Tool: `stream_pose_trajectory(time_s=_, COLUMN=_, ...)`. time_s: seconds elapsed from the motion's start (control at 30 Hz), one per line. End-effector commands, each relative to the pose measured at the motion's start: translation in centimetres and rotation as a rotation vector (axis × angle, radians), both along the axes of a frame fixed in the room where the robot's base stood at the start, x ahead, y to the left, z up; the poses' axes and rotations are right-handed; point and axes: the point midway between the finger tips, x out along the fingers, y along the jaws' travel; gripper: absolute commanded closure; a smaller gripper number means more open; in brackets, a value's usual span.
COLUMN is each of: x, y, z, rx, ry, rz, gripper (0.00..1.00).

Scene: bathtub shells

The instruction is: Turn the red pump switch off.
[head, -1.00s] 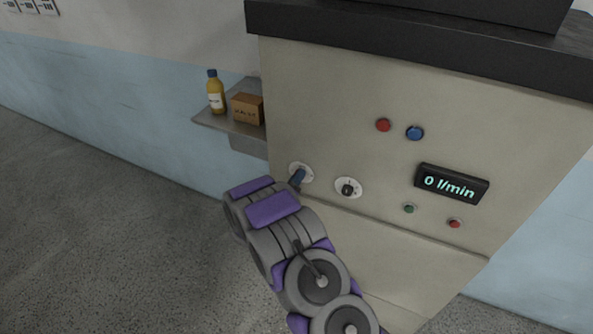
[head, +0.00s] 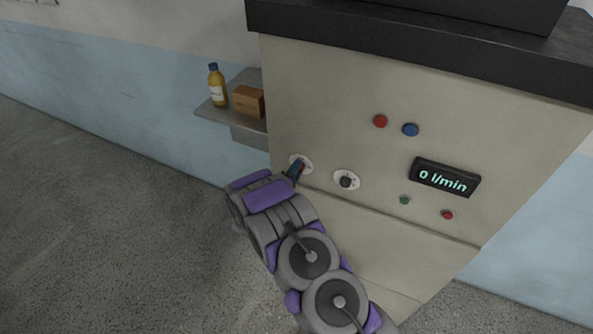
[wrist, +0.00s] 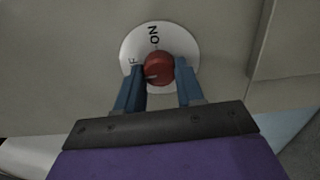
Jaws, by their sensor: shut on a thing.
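The red pump switch (wrist: 158,66) is a round red knob on a white dial plate (wrist: 132,50) on the cabinet front. In the wrist view "ON" shows at the top of the plate, and one letter "F" shows at its left. A pale mark is on the knob's lower left. My gripper (wrist: 161,74) has a blue finger on each side of the knob and is shut on it. In the head view my gripper (head: 296,171) is at the left dial, with a bit of red showing between dark parts.
A second dial with a dark knob (head: 346,181) is just right. Further right are a red button (head: 380,121), a blue button (head: 410,130), a display (head: 445,178) reading "0 l/min", and green and red lights. A shelf (head: 213,114) holds a bottle (head: 217,87) and a box (head: 248,101).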

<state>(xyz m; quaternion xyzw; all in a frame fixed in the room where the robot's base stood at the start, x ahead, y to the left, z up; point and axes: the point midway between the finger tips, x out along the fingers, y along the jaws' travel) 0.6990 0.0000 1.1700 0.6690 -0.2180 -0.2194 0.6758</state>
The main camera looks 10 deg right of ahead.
Motion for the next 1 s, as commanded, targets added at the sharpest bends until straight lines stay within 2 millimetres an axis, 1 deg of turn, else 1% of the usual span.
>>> stream_pose_trajectory(time_s=0.03, x=0.03, y=0.28, z=-0.17, rx=-0.002, ry=0.006, rz=0.008, gripper=0.93)
stream_pose_trajectory(time_s=0.37, x=0.01, y=0.26, z=-0.23, rx=-0.003, ry=0.008, rz=0.007, gripper=0.93)
stream_pose_trajectory(time_s=0.4, x=0.01, y=0.27, z=-0.24, rx=-0.003, ry=0.008, rz=0.008, gripper=0.61)
stream_pose_trajectory(time_s=0.6, x=-0.12, y=0.16, z=-0.10, rx=-0.002, ry=0.005, rz=0.004, gripper=0.42)
stream_pose_trajectory(time_s=0.67, x=-0.20, y=0.13, z=-0.03, rx=-0.002, ry=0.004, rz=0.004, gripper=0.37)
stream_pose_trajectory(time_s=0.9, x=-0.29, y=-0.05, z=0.03, rx=0.000, ry=0.003, rz=0.002, gripper=0.37)
stream_pose_trajectory(time_s=1.0, x=-0.72, y=0.32, z=0.00, rx=0.000, ry=0.003, rz=0.003, gripper=0.37)
